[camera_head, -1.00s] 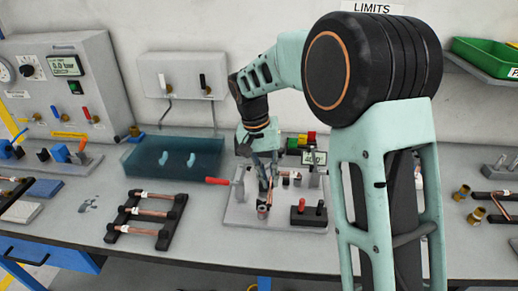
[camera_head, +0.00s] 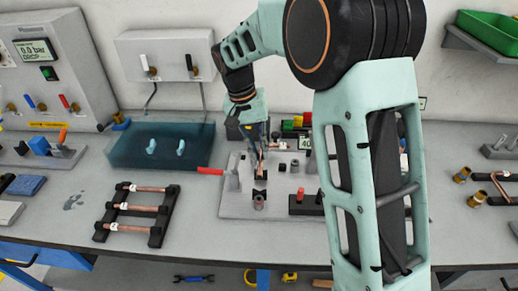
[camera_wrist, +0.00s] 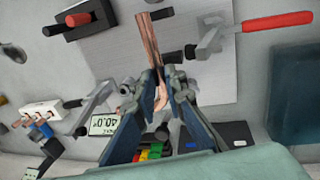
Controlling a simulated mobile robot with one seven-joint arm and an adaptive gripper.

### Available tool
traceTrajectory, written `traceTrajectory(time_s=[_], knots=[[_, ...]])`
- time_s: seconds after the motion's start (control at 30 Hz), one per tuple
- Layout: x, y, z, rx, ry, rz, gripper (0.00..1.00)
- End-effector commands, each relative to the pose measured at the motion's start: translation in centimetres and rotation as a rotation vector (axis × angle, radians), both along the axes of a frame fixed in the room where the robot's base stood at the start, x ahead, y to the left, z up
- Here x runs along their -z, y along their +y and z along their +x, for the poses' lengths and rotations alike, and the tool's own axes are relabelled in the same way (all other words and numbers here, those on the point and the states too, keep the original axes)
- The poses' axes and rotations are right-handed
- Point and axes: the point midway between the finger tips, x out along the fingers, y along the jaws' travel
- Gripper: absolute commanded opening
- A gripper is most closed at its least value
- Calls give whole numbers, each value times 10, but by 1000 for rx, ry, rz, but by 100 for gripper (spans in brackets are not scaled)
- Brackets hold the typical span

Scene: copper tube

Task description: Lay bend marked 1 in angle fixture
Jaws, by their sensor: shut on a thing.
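My gripper (camera_head: 260,160) is shut on a copper tube bend, low over the pale grey fixture plate (camera_head: 232,207). In the wrist view, the copper bend (camera_wrist: 149,40) runs forward from between the fingertips (camera_wrist: 156,75), with its curved part between the fingers. I cannot read its mark. Below the gripper in the head view, the plate carries a dark block and a short round post (camera_head: 258,202). A display reading about 40.0 (camera_wrist: 103,124) stands by the plate. I cannot tell whether the bend touches the fixture, as the fingers hide its lower side.
A red-handled clamp (camera_head: 210,171) is on the plate's left; it also shows in the wrist view (camera_wrist: 262,27). A tube rack (camera_head: 160,231) and a blue-green tank (camera_head: 115,152) stand left. My arm hides the right part.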

Motion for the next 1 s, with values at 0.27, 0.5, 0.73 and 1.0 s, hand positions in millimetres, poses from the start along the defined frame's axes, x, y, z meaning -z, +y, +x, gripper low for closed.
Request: traceTrajectory(time_s=[0.27,0.5,0.73,1.0], knots=[[19,0,0,-1,0,-4,0],[44,0,0,0,0,-4,0],[61,0,0,0,1,-4,0],[65,0,0,0,0,-3,0]])
